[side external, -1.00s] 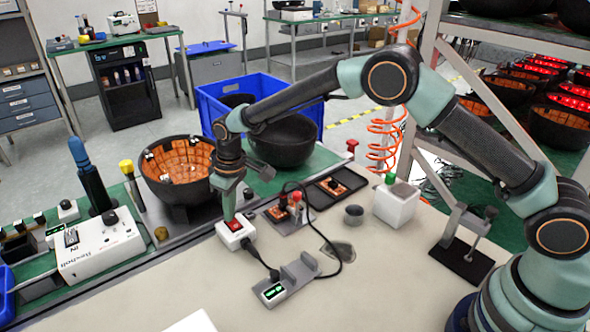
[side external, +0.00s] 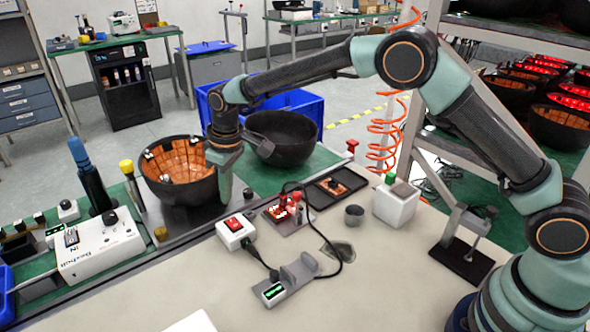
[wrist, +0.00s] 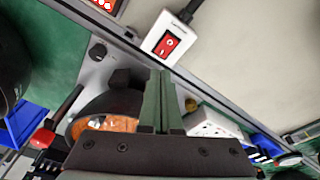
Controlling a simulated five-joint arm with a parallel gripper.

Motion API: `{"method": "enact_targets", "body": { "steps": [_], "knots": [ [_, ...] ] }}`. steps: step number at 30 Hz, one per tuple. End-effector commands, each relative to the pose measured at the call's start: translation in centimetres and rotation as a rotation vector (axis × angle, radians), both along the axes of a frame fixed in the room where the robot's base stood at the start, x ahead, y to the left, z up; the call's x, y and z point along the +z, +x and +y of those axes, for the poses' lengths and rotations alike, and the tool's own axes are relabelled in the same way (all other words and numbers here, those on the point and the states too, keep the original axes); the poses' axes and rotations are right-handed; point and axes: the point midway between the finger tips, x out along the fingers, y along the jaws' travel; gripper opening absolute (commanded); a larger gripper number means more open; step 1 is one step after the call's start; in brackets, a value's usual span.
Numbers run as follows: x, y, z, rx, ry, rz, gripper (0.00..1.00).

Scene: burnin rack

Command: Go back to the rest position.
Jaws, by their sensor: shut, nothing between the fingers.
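My gripper (side external: 226,199) is shut and empty. In the side view it hangs in the air above the bench, in front of the right edge of the orange-lined black bowl (side external: 178,168). A white box with a red rocker switch (side external: 235,230) stands on the bench just below my gripper, apart from it. In the wrist view my gripper (wrist: 163,75) points up toward the switch box (wrist: 168,45), and its fingers are together. A small board beside the box (side external: 284,211) shows bright red lights.
An empty black bowl (side external: 283,138) stands behind my gripper, in front of a blue crate (side external: 305,98). A shelf rack is at the right.

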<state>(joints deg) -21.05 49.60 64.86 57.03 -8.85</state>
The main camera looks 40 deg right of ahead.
Motion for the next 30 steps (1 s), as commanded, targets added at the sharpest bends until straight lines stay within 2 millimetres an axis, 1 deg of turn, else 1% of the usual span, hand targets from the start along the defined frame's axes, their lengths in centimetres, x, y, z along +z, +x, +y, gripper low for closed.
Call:
{"method": "enact_targets", "body": {
  "steps": [1, 5, 16, 19, 20, 23, 25, 27, 30],
  "knots": [
    [0.4, 0.0, 0.0, 0.0, 0.001, -0.002, 0.0],
    [1.1, 0.0, 0.0, 0.0, 0.0, 0.0, 0.0],
    [1.4, 0.0, 0.0, -0.001, 0.0, 0.0, 0.0],
    [2.2, -0.1, -0.5, -0.01, 0.004, -0.008, 0.0],
    [2.7, -0.2, -0.8, -0.016, 0.005, -0.012, 0.0],
    [5.1, -0.8, -2.3, -0.047, 0.013, -0.032, 0.0],
    [7.1, -1.5, -3.8, -0.075, 0.022, -0.05, 0.0],
    [9.1, -2.6, -5.3, -0.107, 0.029, -0.07, 0.0],
    [11.5, -4.3, -7.5, -0.151, 0.04, -0.096, 0.0]
  ]
}}
